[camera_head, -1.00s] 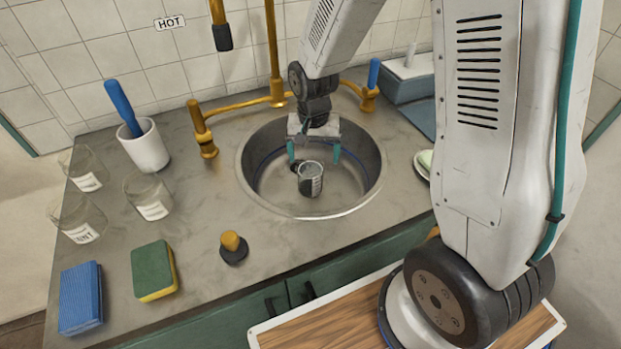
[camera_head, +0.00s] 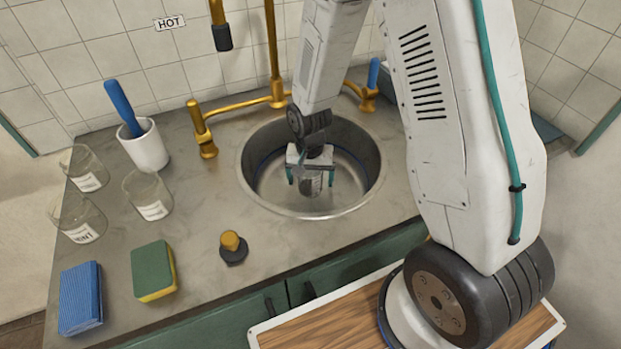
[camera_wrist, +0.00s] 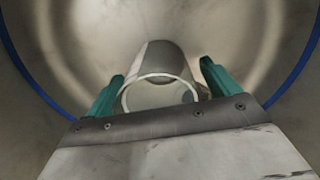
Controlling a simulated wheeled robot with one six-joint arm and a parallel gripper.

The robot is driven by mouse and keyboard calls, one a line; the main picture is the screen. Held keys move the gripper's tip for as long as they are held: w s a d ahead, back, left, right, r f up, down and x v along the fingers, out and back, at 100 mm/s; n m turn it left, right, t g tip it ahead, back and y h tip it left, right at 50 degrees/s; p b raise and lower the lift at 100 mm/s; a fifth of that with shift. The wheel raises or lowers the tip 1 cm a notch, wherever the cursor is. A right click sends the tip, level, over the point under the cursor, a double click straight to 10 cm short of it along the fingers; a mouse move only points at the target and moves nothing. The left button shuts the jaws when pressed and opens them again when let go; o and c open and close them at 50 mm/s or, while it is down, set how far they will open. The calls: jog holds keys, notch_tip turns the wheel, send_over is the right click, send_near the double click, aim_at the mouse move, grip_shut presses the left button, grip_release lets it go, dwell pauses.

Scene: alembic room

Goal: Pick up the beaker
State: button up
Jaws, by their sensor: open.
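A beaker (camera_head: 312,188) with a pale rim stands in the round metal sink (camera_head: 252,185). My gripper (camera_head: 311,177) is open above it, its two teal fingers on either side and apart from it in the head view. The gripper body hides the beaker's upper part there. In the wrist view the beaker's round rim (camera_wrist: 160,77) lies between the open fingers (camera_wrist: 160,85). The palm plate hides the near part of the beaker. I cannot tell how deep the fingers reach along it.
Sink walls surround the gripper closely. Brass taps (camera_head: 203,130) and a spout pipe (camera_head: 272,50) stand behind.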

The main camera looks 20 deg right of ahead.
jog(key=c, duration=1.3)
jog(key=shift+r, duration=0.15)
notch_tip(320, 180, up, 10)
jog(key=shift+f, duration=0.2)
jog(key=shift+r, duration=0.1)
